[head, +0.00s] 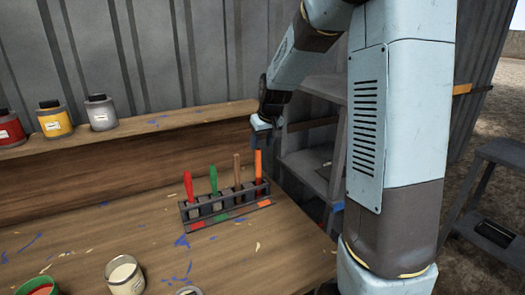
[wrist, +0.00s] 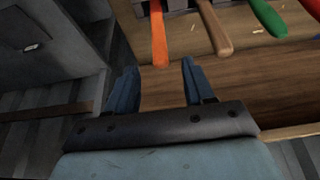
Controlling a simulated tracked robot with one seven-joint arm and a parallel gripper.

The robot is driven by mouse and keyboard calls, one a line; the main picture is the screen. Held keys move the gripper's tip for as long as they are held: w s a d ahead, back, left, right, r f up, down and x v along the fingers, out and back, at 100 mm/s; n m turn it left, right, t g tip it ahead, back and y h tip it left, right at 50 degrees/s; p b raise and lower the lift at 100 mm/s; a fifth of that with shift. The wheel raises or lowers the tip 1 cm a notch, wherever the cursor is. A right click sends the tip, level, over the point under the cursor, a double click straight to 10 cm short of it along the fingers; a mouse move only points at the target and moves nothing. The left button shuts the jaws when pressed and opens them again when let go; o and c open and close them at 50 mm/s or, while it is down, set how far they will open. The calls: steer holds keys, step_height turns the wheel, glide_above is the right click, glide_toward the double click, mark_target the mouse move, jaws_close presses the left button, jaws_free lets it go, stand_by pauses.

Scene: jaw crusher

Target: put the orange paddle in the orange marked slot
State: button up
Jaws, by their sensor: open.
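The orange paddle (head: 258,168) stands upright at the right end of a dark slotted rack (head: 226,205) on the wooden bench. Its lower end is hidden in the rack. An orange-red mark (head: 264,203) is on the rack's front below it. My gripper (head: 262,138) is open and empty just above the paddle's top end. In the wrist view, the orange paddle (wrist: 159,40) points toward the gap between my open fingers (wrist: 160,82). The paddle is not gripped. Whether its tip is between the fingers or short of them is hard to tell.
A red paddle (head: 188,186), a green paddle (head: 213,179) and a brown paddle (head: 237,170) stand left of it in the rack. Open cans (head: 124,275) are on the bench's near left. Jars (head: 55,119) line the back shelf. Grey shelving (head: 310,165) is close on the right.

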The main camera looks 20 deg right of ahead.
steer(key=s+a+r+m, duration=0.1)
steer(key=s+r, duration=0.5)
steer(key=s, duration=0.4)
steer(key=s+r, duration=0.6)
steer(key=s, duration=0.3)
steer(key=s+d+m+t, duration=0.1)
steer(key=s, duration=1.4)
steer(key=shift+d+f+h, duration=0.2)
steer(key=shift+f+h, duration=0.05)
steer(key=shift+h, duration=0.15)
